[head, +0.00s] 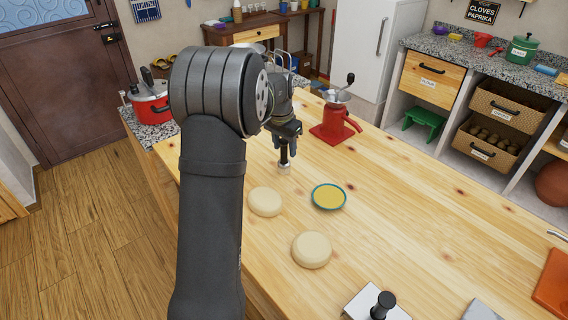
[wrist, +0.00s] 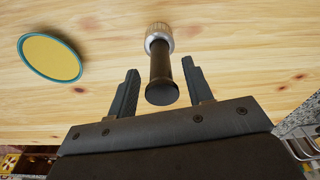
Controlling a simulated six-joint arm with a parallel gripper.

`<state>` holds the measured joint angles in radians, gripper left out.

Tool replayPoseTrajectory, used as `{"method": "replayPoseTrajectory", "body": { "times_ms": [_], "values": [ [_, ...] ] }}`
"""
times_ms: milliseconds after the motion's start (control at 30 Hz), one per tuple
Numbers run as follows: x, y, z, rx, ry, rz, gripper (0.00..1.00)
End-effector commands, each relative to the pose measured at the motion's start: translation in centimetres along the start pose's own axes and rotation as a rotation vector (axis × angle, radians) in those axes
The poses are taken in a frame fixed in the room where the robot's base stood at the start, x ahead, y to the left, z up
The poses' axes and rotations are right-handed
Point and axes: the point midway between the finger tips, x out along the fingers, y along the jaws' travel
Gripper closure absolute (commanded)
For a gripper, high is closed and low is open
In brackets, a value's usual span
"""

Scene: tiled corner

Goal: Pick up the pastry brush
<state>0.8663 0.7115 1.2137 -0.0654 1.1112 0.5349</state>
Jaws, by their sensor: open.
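The pastry brush (wrist: 160,68) stands upright on the wooden table, with a dark handle on top and a pale metal and bristle end at the table. In the head view the brush (head: 284,160) is below my gripper (head: 287,138), its upper part partly hidden by it. In the wrist view my gripper (wrist: 160,85) is open, with one finger on each side of the handle. Gaps show between the handle and both fingers, so the brush is not clamped.
A teal-rimmed dish (head: 329,197) of yellow contents and two dough rounds (head: 265,201) (head: 311,250) lie nearby on the table (head: 420,220). A red grinder (head: 335,122) stands behind, to the right. A black-knobbed metal tool (head: 378,303) is at the front edge.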

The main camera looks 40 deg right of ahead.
Motion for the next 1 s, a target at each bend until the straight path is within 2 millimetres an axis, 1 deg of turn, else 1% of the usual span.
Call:
{"method": "replayPoseTrajectory", "body": {
  "times_ms": [33, 100, 200, 300, 467, 500, 567, 700, 733, 1000],
  "values": [
    [1.0, -0.1, 0.3, -0.001, -0.004, 0.002, 0.53],
    [2.0, -0.1, 0.3, 0.0, -0.003, 0.001, 0.53],
    [2.9, -0.1, 0.2, -0.001, 0.0, 0.0, 0.53],
    [3.2, -0.1, 0.2, -0.001, 0.0, 0.0, 0.53],
    [3.2, -0.1, 0.2, -0.001, 0.0, -0.001, 0.53],
    [3.2, -0.1, 0.2, -0.001, 0.001, -0.001, 0.57],
    [3.2, -0.1, 0.2, -0.001, 0.001, -0.001, 0.69],
    [3.2, -0.1, 0.2, -0.001, 0.001, -0.001, 0.97],
    [3.2, -0.1, 0.2, -0.001, 0.001, -0.001, 1.0],
    [3.1, -0.2, 0.2, -0.001, 0.001, -0.001, 1.0]
  ]
}}
